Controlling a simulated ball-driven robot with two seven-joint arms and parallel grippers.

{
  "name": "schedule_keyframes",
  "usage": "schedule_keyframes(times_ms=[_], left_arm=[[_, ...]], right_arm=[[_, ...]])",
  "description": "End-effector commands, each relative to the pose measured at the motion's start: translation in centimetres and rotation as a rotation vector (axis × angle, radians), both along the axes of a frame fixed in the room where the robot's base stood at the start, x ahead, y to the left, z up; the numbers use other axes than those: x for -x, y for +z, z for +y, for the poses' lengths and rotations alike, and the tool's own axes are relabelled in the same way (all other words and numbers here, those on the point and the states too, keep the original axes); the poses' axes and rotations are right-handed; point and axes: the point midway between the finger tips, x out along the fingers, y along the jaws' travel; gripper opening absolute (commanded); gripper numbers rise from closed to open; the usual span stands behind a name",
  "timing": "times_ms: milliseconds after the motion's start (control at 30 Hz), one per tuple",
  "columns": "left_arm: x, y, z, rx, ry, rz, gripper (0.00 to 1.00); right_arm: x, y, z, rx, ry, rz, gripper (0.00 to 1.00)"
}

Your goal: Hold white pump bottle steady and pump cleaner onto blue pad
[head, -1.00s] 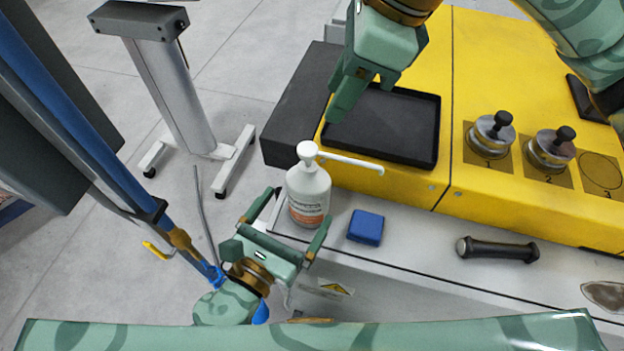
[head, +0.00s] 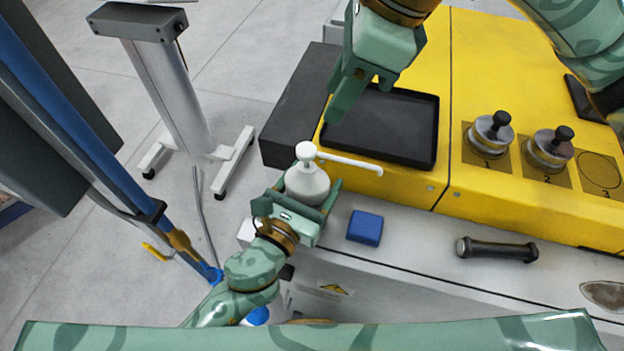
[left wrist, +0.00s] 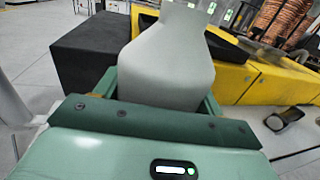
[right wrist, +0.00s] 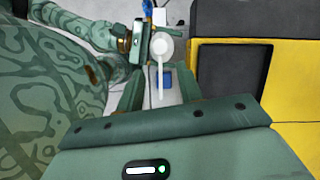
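The white pump bottle (head: 307,185) stands upright on the front ledge, its long nozzle pointing right. My left gripper (head: 309,189) has its fingers on either side of the bottle body. In the left wrist view the bottle (left wrist: 165,75) fills the space between them; whether they press on it I cannot tell. The label is hidden by the gripper. The blue pad (head: 365,228) lies on the ledge, right of the bottle. My right gripper (head: 350,98) hangs above and behind the bottle, pointing down, with a gap between its fingers and nothing held.
A black tray (head: 385,125) is set in the yellow bench (head: 540,65), behind the nozzle. Two metal knobbed weights (head: 494,133) stand to its right. A dark cylindrical handle (head: 497,249) lies on the ledge. A black block (head: 300,115) is left of the bench.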

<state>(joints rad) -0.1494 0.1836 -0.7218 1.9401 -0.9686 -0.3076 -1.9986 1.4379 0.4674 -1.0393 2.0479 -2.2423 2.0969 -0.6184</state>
Motion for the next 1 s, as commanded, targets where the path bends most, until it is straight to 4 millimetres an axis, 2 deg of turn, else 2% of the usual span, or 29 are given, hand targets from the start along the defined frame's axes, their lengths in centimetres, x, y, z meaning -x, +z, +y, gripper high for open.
schedule_keyframes(times_ms=[33,67,167,200,333,467,600,667,833,1000], left_arm=[[0.0,0.0,0.0,0.000,0.000,0.000,0.19],[0.0,0.0,0.0,0.000,0.000,0.000,0.17],[0.0,0.0,0.0,0.000,0.000,0.000,0.17],[0.0,0.0,0.0,0.000,0.000,0.000,0.17],[0.0,0.0,0.0,0.000,0.000,0.000,0.17],[0.0,0.0,0.0,0.000,0.000,0.000,0.17],[0.0,0.0,0.0,0.000,0.000,0.000,0.17],[0.0,0.0,0.0,0.000,0.000,0.000,0.17],[0.0,0.0,0.0,0.001,0.000,0.000,0.17],[0.0,0.0,0.0,0.000,0.000,0.000,0.17]], right_arm=[[0.0,0.0,0.0,0.000,0.000,0.000,0.36],[0.0,0.0,0.0,0.000,0.000,0.000,0.31],[0.0,0.7,0.2,0.001,0.006,-0.021,0.03],[0.1,1.3,0.6,0.006,0.019,-0.043,0.00],[0.1,2.1,3.0,0.115,0.005,-0.056,0.00],[-0.4,1.2,4.4,0.260,-0.304,0.044,0.00],[-0.8,-0.1,4.2,0.314,-0.590,0.146,0.00],[-0.8,-0.1,4.1,0.314,-0.661,0.170,0.00],[-0.7,-1.2,4.0,0.311,-0.720,0.184,0.00],[-0.6,-3.5,4.1,0.311,-0.717,0.186,0.00]])
